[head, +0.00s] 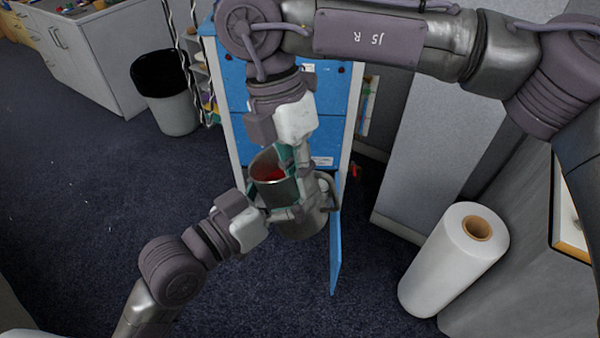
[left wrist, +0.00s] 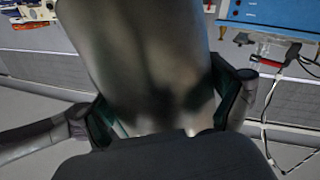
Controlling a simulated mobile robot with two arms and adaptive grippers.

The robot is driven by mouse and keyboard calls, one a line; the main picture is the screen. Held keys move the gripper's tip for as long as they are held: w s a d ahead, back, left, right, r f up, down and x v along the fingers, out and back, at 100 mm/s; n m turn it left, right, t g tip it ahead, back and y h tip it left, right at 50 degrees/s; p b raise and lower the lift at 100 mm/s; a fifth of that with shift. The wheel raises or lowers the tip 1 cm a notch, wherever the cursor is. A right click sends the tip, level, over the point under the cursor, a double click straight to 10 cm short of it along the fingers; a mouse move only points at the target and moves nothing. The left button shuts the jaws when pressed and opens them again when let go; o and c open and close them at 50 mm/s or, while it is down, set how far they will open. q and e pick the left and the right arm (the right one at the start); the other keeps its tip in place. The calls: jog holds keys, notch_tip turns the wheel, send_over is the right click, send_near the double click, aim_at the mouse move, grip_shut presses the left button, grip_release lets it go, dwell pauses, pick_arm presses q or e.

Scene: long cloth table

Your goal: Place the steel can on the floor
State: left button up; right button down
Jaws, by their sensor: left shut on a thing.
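The steel can (head: 277,194) is a grey metal cylinder with an open top and red showing inside. It is in the middle of the head view, above the dark carpet, between my two arms. My left gripper (head: 284,213) is shut on its side. In the left wrist view the can (left wrist: 150,60) fills the middle, between the teal-padded fingers of my left gripper (left wrist: 165,118). My right gripper (head: 298,155) comes down from above, close to the can's rim. Its fingers are partly hidden, so I cannot tell whether they touch the can.
A blue cabinet (head: 237,84) stands just behind the can, with a blue panel (head: 336,245) jutting forward at the right. A white roll (head: 445,265) stands at the right. A bin (head: 175,107) stands at the back left. The carpet (head: 75,215) at the left is clear.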

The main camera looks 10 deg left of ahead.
pick_arm(q)
jog(key=o, duration=1)
jog(key=shift+d, duration=0.1)
